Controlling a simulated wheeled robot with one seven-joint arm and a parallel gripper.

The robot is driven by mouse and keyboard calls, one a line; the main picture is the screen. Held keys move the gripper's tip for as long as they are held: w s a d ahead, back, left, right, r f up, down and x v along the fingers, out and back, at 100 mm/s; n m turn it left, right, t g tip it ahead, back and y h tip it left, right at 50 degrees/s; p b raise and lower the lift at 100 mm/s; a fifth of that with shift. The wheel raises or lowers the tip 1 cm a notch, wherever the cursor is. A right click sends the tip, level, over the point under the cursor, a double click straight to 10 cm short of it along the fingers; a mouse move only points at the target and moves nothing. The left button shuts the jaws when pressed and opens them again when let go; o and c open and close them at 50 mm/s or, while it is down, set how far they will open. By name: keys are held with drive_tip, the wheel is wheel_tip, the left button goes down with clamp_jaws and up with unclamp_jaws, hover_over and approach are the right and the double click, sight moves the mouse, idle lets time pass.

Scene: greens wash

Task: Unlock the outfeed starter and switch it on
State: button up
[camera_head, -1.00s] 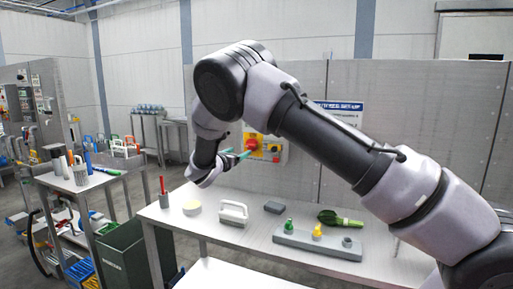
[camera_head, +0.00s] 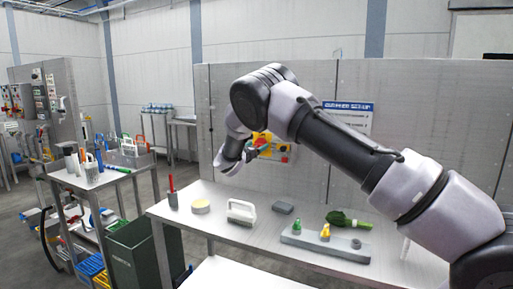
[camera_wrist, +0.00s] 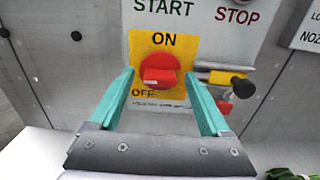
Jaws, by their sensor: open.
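The outfeed starter (camera_head: 284,151) is a panel on the grey wall behind the bench. In the wrist view its red rotary knob (camera_wrist: 158,72) sits on a yellow plate (camera_wrist: 176,42) marked ON at the top and OFF at the lower left. The knob's grip lies roughly sideways. My gripper (camera_wrist: 166,80) is open, with one teal finger on each side of the knob; contact cannot be told. Right of the knob are a yellow piece with a black knob (camera_wrist: 242,86) and a small red part (camera_wrist: 224,107), partly behind the right finger. My gripper also shows in the head view (camera_head: 259,146).
A dark green bin (camera_head: 140,255) stands at left.

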clamp_jaws()
drive_tip(key=m, duration=0.4)
drive_tip(key=shift+m, duration=0.3)
drive_tip(key=m, duration=0.4)
drive_tip(key=shift+s+d+f+m, duration=0.1)
drive_tip(key=shift+d+m, duration=0.05)
drive_tip(key=shift+m, duration=0.15)
drive_tip(key=m, duration=0.4)
drive_tip(key=shift+f+m, duration=0.1)
drive_tip(key=shift+m, duration=0.2)
drive_tip(key=shift+d+f+m, duration=0.1)
drive_tip(key=shift+m, duration=2)
